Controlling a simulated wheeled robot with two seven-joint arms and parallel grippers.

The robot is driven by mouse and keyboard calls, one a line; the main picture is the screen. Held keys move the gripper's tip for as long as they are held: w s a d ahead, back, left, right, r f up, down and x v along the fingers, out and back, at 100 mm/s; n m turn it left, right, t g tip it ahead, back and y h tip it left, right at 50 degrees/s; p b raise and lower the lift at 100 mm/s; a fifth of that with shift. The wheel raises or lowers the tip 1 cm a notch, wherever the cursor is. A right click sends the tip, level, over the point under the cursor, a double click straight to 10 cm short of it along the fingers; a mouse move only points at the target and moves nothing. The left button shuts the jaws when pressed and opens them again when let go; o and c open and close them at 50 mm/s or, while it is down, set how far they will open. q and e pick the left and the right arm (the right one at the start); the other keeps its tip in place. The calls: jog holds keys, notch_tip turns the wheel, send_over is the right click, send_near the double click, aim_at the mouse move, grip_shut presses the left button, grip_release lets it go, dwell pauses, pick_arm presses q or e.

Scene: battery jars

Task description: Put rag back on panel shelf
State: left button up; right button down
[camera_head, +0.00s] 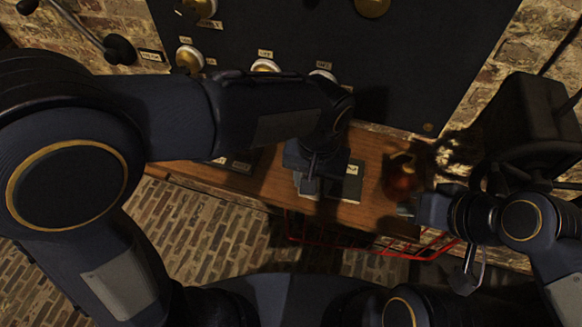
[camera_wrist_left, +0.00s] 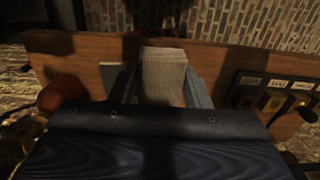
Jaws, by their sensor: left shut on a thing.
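The pale rag (camera_wrist_left: 164,77) is pinched between the fingers of my left gripper (camera_wrist_left: 170,88) in the left wrist view. In the head view my left gripper (camera_head: 310,186) reaches down over the front part of the wooden panel shelf (camera_head: 372,207), which also shows in the left wrist view (camera_wrist_left: 225,62). Little of the rag shows there, and whether it touches the shelf I cannot tell. My right gripper (camera_head: 408,210) is at the shelf's right end, near a reddish round vessel (camera_head: 401,179); its jaws are too dark to read.
The dark panel (camera_head: 380,70) with brass knobs stands behind the shelf. Labelled dark plates (camera_head: 347,183) lie on the shelf, several at its left part. A red wire basket (camera_head: 335,241) hangs below the front edge. A dark machine (camera_head: 535,120) stands at the right.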

pick_arm(q)
jog(key=w+a+f, duration=0.2)
jog(key=w, duration=0.2)
jog(key=p, duration=0.1)
send_over(290, 180)
jog(key=f, duration=0.5)
jog(key=shift+s+d+f, duration=0.15)
jog(key=shift+s, duration=0.1)
jog(key=f, duration=0.2)
jog(key=f+p, duration=0.1)
jog(key=shift+w+a, duration=0.2)
jog(key=shift+w, duration=0.1)
jog(key=shift+f, duration=0.4)
jog(key=shift+f, duration=0.2)
jog(key=o, duration=1)
jog(key=shift+c, duration=0.2)
